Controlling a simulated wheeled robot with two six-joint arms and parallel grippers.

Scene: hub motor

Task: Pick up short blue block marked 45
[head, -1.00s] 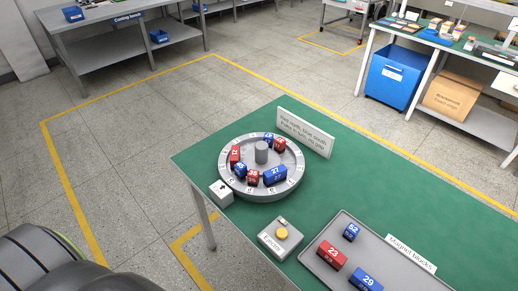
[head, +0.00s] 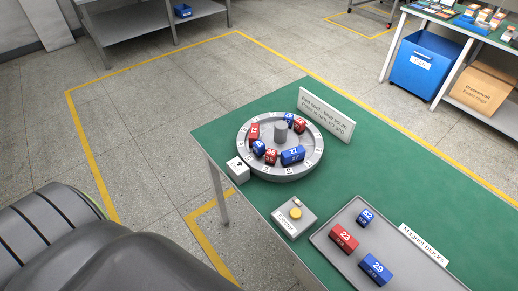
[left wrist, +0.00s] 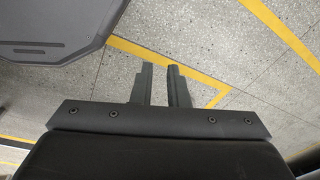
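Blue and red blocks stand in a round grey ring tray (head: 285,173) on a green-topped table. A small blue block (head: 259,148) sits at the tray's left, between a red block marked 21 (head: 254,132) and a red block marked 38 (head: 271,157). Its number is too small to read surely; no other block reads clearly as 45. A longer blue block marked 27 (head: 292,155) sits at the tray's front. My left gripper (left wrist: 160,67) shows in the left wrist view, its fingers apart and empty above floor. My right gripper is in neither view.
A grey tray (head: 330,250) holds blocks 52, 23 and 29 at the table's front right. An eject button box (head: 294,216), a small white box (head: 238,169) and an upright sign (head: 326,116) stand around the ring tray. Open floor lies left of the table.

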